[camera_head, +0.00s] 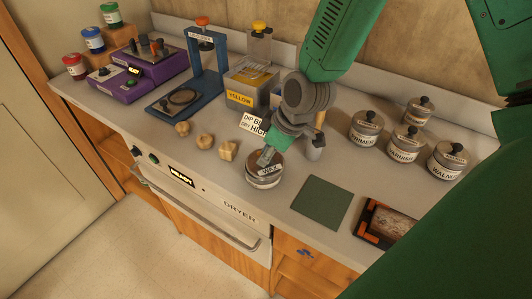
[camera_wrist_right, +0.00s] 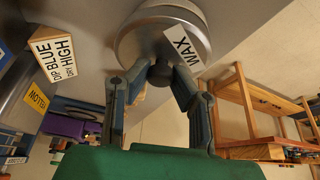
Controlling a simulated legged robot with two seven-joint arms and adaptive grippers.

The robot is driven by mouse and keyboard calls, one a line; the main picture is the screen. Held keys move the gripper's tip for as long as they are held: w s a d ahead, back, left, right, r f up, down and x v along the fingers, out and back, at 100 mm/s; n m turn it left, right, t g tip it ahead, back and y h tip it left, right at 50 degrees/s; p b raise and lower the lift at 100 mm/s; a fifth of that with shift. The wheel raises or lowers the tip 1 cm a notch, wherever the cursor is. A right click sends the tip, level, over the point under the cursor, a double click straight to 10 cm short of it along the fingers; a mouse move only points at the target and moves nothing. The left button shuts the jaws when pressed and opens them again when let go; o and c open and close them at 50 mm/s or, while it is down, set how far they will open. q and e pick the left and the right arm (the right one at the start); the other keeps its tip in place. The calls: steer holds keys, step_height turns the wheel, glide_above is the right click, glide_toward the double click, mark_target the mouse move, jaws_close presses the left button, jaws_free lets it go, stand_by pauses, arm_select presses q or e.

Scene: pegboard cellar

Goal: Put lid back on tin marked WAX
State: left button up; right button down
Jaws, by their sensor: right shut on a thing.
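The tin marked WAX (camera_head: 265,181) stands on the counter near its front edge, a round grey tin with a white label. Its lid (camera_wrist_right: 140,28) is a round metal disc with a dark knob (camera_wrist_right: 163,74). My right gripper (camera_head: 267,158) comes down over the tin from above. In the right wrist view its two fingers (camera_wrist_right: 158,80) are shut on the knob. The lid is at the top of the tin; whether it sits fully flush is hidden by the fingers and the angle. My left gripper is not in view.
A green square mat (camera_head: 322,203) and a dark tray (camera_head: 386,224) lie right of the tin. Lidded tins, including PRIMER (camera_head: 364,133) and WALNUT (camera_head: 447,165), stand farther right. A dryer (camera_head: 200,195) sits below.

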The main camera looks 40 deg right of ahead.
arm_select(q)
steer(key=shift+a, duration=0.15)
arm_select(e)
steer(key=shift+d+f, duration=0.1)
steer(key=shift+d, duration=0.25)
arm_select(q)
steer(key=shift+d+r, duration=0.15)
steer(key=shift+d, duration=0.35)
arm_select(e)
steer(key=shift+a, duration=0.35)
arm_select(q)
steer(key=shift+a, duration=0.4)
arm_select(e)
steer(key=shift+a, duration=0.25)
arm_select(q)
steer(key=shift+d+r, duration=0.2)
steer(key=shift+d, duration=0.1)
arm_select(e)
steer(key=shift+d, duration=0.25)
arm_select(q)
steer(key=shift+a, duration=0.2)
arm_select(e)
steer(key=shift+a, duration=0.2)
